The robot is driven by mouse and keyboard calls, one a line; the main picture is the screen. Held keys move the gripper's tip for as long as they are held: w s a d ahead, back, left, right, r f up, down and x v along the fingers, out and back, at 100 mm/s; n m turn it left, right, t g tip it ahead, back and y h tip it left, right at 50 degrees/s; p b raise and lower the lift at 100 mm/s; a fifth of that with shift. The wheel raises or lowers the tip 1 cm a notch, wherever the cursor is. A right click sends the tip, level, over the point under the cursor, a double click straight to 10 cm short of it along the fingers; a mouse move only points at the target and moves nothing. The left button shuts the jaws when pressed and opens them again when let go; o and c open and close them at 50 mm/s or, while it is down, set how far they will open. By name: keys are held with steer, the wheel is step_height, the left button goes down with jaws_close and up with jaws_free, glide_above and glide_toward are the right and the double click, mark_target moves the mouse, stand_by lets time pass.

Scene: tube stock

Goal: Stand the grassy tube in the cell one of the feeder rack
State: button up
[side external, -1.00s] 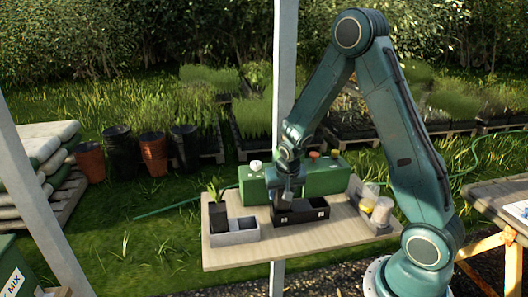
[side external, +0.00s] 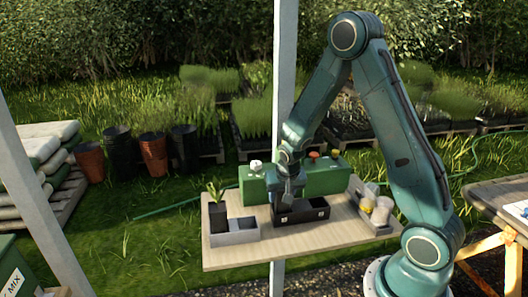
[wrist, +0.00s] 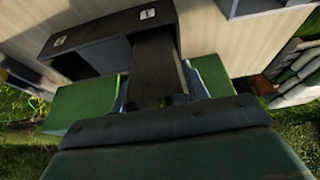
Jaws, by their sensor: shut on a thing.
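My gripper (wrist: 157,98) is shut on a dark square tube (wrist: 153,58), which stands roughly upright between the fingers. Its top is hidden, so I cannot tell whether it is grassy. In the side view, my gripper (side external: 288,196) is over the left cell of a black two-cell rack (side external: 305,217). The rack's labelled front also shows in the wrist view (wrist: 100,32), with the held tube close beside one label. How deep the tube sits is hidden. Another dark tube (side external: 218,216) with spiky green leaves stands in the left cell of a grey rack (side external: 235,238).
A green box (side external: 253,188) with knobs stands behind the black rack. A grey tray (side external: 362,193) with pale cups (side external: 382,210) is at the right. The pale tabletop (side external: 300,242) is clear in front of the racks.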

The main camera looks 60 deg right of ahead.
steer(key=shift+f, duration=0.25)
stand_by(0.3)
steer(key=o, duration=1.1)
steer(key=shift+o, duration=0.2)
steer(key=shift+r, duration=0.15)
steer(key=v, duration=1.3)
steer(key=shift+r, duration=0.25)
steer(key=shift+s+a, duration=0.15)
